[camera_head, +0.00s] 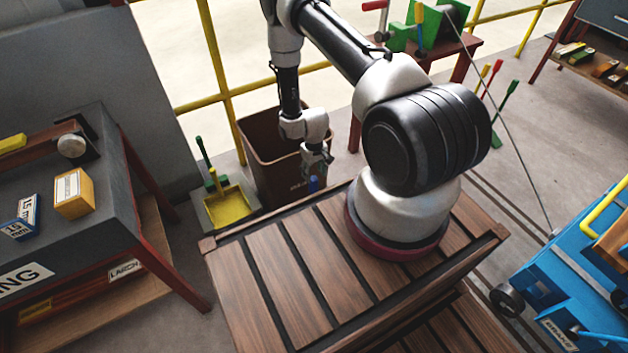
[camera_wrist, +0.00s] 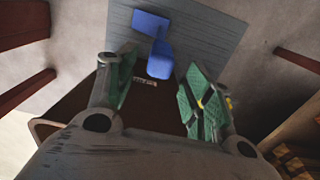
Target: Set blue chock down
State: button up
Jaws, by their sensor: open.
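The blue chock (camera_wrist: 160,60) shows in the wrist view just beyond my fingertips, with a wider blue part (camera_wrist: 150,22) farther out. It lies against a grey slatted surface (camera_wrist: 205,30). In the head view only a small blue bit (camera_head: 313,184) shows, right under my gripper (camera_head: 317,160), near the far edge of the slatted wooden deck. My gripper points down with its green-padded fingers spread apart, one to each side of the chock's near end. I cannot tell whether the pads touch it. Most of the chock is hidden in the head view.
A brown bin (camera_head: 262,150) stands right behind my gripper, and a yellow dustpan (camera_head: 232,207) lies to its left. The wooden deck (camera_head: 265,265) is mostly bare. A dark workbench (camera_head: 95,215) is at left, a blue wheeled cart (camera_head: 560,285) at right, a yellow railing (camera_head: 222,70) behind.

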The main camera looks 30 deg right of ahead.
notch_tip(320, 180, up, 6)
jog(key=shift+f, duration=0.25)
notch_tip(320, 180, up, 34)
jog(key=w+t, duration=0.2)
jog(key=w, duration=0.1)
jog(key=s+r, duration=0.5)
jog(key=r, duration=0.5)
jog(key=s+r+t, duration=0.1)
jog(key=s+r, duration=0.5)
jog(key=s, duration=0.5)
jog(key=s+r+t, duration=0.1)
jog(key=s+r, duration=0.6)
jog(key=s, duration=0.4)
jog(key=shift+a+r, duration=0.15)
jog(key=shift+a, duration=0.15)
